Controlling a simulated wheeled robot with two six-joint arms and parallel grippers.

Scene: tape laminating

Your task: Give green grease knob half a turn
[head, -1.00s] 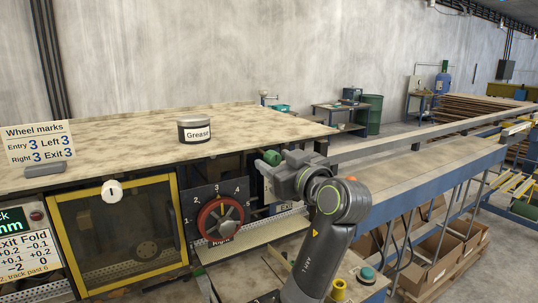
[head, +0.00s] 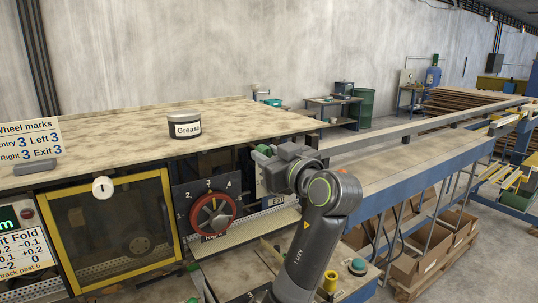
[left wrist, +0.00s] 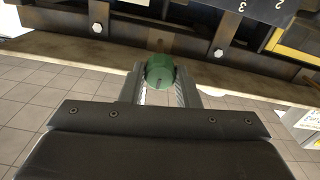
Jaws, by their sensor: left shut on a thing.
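The green grease knob (left wrist: 160,72) sits between the two fingers of my left gripper (left wrist: 160,88) in the left wrist view. The fingers are shut on its sides, and a dark line shows on its face. In the head view a green round end (head: 264,150) shows at the tip of my left gripper (head: 268,156), just under the table's right front corner; the gripper hides much of it. My right gripper is not in view.
The red-rimmed wheel (head: 213,233) with a numbered dial is left of my arm. A grease tin (head: 184,128) and a wheel-marks sign (head: 26,142) stand on the tabletop (head: 120,150). A long blue-sided conveyor (head: 420,178) runs right.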

